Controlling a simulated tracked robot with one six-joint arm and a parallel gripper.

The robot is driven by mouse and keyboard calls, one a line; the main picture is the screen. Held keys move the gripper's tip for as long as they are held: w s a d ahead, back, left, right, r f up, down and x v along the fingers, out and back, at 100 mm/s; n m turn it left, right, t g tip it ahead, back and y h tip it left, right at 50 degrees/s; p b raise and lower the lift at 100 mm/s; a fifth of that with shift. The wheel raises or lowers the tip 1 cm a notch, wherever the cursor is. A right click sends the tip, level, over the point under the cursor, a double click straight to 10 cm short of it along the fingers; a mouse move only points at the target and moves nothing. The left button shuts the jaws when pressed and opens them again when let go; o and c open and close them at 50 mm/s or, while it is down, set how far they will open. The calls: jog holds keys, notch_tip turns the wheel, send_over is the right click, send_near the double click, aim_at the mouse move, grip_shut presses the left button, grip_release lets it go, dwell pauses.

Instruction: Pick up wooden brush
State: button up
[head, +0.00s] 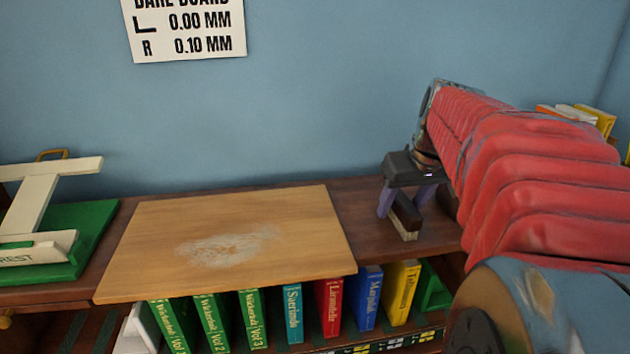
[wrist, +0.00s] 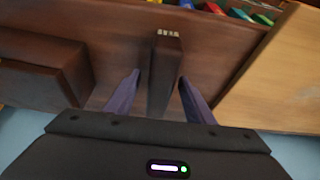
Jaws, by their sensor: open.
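The wooden brush (head: 405,212) is a dark brown block with a pale bristle end, on the dark shelf top right of the pale board. In the wrist view the brush (wrist: 165,75) runs lengthwise between my two purple fingers. My gripper (head: 402,207) is open, pointing down, with one finger on each side of the brush. In the wrist view my gripper (wrist: 159,77) has a clear gap on the left of the brush; the right finger is very close to it, and I cannot tell if they touch.
A pale wooden board (head: 230,235) with a whitish scuffed patch lies to the left. Several coloured books (head: 330,305) stand on the shelf below. A green and white stand (head: 45,235) is at far left. A dark wooden block (wrist: 40,70) shows left in the wrist view.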

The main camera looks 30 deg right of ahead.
aim_at(403, 198)
jog(key=shift+c, duration=0.5)
jog(key=c, duration=1.1)
jog(key=shift+o, duration=0.2)
jog(key=shift+r, duration=0.15)
notch_tip(403, 198, up, 10)
jog(key=shift+r, duration=0.15)
jog(key=o, duration=0.5)
jog(key=c, duration=0.3)
